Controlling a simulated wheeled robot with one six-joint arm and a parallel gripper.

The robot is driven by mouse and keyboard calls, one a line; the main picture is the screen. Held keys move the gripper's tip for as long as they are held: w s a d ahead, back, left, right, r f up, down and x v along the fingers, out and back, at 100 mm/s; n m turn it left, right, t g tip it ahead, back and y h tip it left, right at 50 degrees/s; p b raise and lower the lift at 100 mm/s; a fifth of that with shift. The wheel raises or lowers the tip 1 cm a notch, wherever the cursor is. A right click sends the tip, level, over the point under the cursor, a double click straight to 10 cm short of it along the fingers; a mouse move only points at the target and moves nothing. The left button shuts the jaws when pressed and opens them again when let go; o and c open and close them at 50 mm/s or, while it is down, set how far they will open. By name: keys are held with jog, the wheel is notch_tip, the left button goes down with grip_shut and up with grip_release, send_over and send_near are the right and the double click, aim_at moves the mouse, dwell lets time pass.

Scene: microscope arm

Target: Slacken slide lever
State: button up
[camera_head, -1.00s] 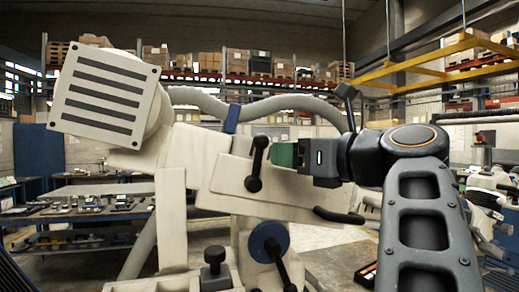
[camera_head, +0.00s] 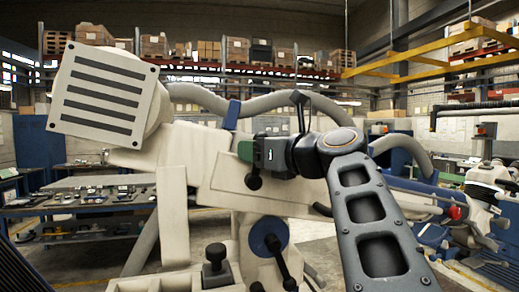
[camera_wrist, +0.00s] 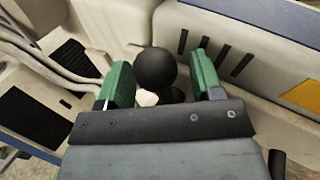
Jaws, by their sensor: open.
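A black lever with a ball knob (camera_head: 254,182) sits on the side of the beige microscope arm (camera_head: 215,165). In the head view its upper part is hidden behind my gripper (camera_head: 246,151). In the wrist view a black ball knob (camera_wrist: 155,69) shows between and just beyond the two green fingers of my gripper (camera_wrist: 162,82). The fingers are open, with a gap on each side of the ball. I cannot tell from the frames whether either finger touches the lever.
A second lever on a blue hub (camera_head: 268,237) and a black knob (camera_head: 215,257) lie below. A beige slatted head (camera_head: 103,95) is at upper left. A grey hose (camera_head: 290,101) arches behind. A workbench (camera_head: 85,215) with parts stands at left.

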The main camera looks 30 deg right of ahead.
grip_shut()
dwell(0.5)
